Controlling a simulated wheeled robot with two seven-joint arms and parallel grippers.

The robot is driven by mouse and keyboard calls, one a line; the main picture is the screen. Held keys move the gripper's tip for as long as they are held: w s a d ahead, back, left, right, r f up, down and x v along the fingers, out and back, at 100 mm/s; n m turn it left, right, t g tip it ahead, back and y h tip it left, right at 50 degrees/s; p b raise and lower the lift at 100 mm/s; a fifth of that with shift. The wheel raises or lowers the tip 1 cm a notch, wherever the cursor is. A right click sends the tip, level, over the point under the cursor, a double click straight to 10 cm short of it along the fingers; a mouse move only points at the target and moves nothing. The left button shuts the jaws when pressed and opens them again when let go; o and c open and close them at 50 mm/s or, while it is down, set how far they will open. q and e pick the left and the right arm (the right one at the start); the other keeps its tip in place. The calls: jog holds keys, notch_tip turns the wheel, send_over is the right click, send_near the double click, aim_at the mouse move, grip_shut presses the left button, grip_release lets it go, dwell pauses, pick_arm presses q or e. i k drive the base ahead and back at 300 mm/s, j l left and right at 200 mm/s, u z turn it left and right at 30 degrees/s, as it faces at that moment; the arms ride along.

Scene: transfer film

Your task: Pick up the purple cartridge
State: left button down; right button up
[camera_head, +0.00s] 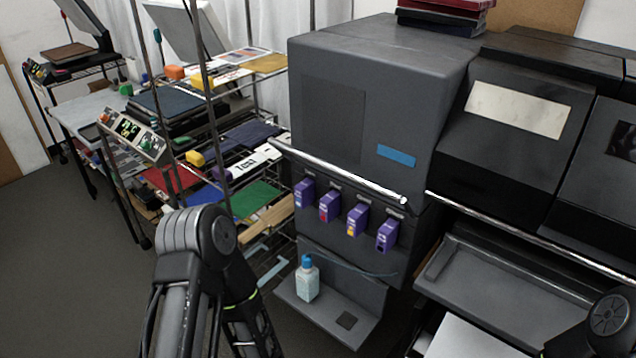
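Several purple cartridges hang in a row on the front of a large dark grey printer (385,90), below its silver bar. The leftmost purple cartridge (304,191) has a bluish mark. Beside it, a purple cartridge with a red mark (329,205) sits slightly lower in the picture. Then comes a purple cartridge with a yellow mark (357,219), and the rightmost purple cartridge (387,236) has a dark mark. My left arm shows at the lower middle-left and my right arm at the lower right corner. Neither gripper shows in this view.
A light-blue bottle with a blue cap (307,280) stands on a low grey shelf (335,318) under the cartridges. A wire rack (262,185) with coloured sheets stands to the left. Another dark machine (520,120) with an open tray stands right. Grey floor (60,270) is clear at the left.

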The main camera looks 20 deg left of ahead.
aim_at(305, 191)
jog(key=i+j, duration=0.15)
jog(key=j, duration=0.25)
jog(key=i+j, duration=0.15)
jog(key=j, duration=0.25)
jog(key=i+j, duration=0.1)
jog(key=j, duration=0.35)
jog(key=i+j, duration=0.15)
jog(key=j, duration=0.25)
jog(key=i+j+z, duration=0.1)
jog(key=j+z, duration=0.15)
jog(key=z, duration=1.15)
